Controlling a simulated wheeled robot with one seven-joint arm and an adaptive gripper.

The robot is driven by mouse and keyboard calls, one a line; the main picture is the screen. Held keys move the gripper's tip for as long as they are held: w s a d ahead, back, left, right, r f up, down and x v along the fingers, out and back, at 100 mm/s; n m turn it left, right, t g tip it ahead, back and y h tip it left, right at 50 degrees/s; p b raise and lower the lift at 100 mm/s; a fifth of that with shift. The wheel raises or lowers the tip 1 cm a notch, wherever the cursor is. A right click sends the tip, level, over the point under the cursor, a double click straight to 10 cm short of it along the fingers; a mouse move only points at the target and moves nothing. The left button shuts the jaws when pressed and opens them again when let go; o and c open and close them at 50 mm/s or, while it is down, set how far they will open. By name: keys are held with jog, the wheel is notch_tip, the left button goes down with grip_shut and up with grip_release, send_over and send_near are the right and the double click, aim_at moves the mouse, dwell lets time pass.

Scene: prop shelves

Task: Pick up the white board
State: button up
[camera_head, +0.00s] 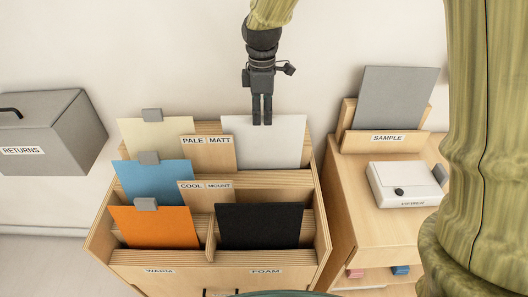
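The white board (285,146) stands upright in the back right slot of the wooden rack, behind the label MATT. My gripper (262,121) points down at the middle of its top edge. The two dark fingers are close together with a thin gap, and their tips overlap the board's upper edge in this view. Whether they touch or hold the board, or anything at its edge, cannot be told. The lower part of the board is hidden in the rack.
The wooden rack (191,277) also holds cream (154,136), blue (153,181), orange (156,227) and black (259,226) boards. A grey RETURNS box (60,165) is at left. A grey SAMPLE board (396,97) and white case (404,182) stand on the right cabinet.

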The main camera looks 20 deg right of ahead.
aim_at(264, 131)
jog(key=f, duration=0.2)
jog(key=f+p, duration=0.1)
jog(key=f, duration=0.2)
jog(key=f+p, duration=0.1)
jog(key=f, duration=0.1)
jog(key=shift+w+d+f, duration=0.2)
jog(key=shift+d+f, duration=0.05)
jog(key=shift+s+r, duration=0.1)
jog(key=shift+s, duration=0.1)
jog(key=shift+w, duration=0.15)
jog(key=c, duration=0.6)
grip_shut()
